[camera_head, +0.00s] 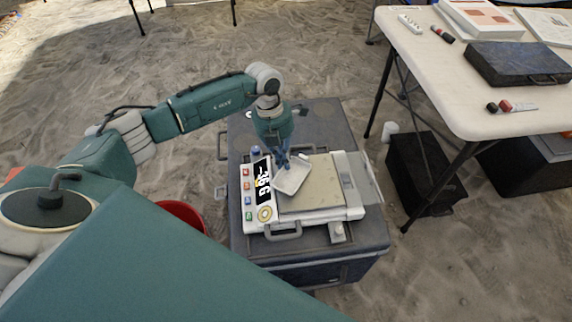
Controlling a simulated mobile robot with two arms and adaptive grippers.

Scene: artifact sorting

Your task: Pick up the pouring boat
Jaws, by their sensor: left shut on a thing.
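The pouring boat (291,180) is a small, white, shallow dish over the left part of a scale's plate. My left gripper (284,163) comes down from above and is shut on the pouring boat at its far left edge. The boat looks slightly tilted; I cannot tell whether it still touches the plate. The scale (312,196) has a beige plate and a lit display (262,181) at its left, partly covered by the boat or gripper. My right gripper is not in view.
The scale stands on a dark grey case (320,120). A red bucket (183,214) is on the sand at left, partly hidden by my body. A white table (440,85) at right holds a dark case (518,63), markers and papers. Black crates stand below it.

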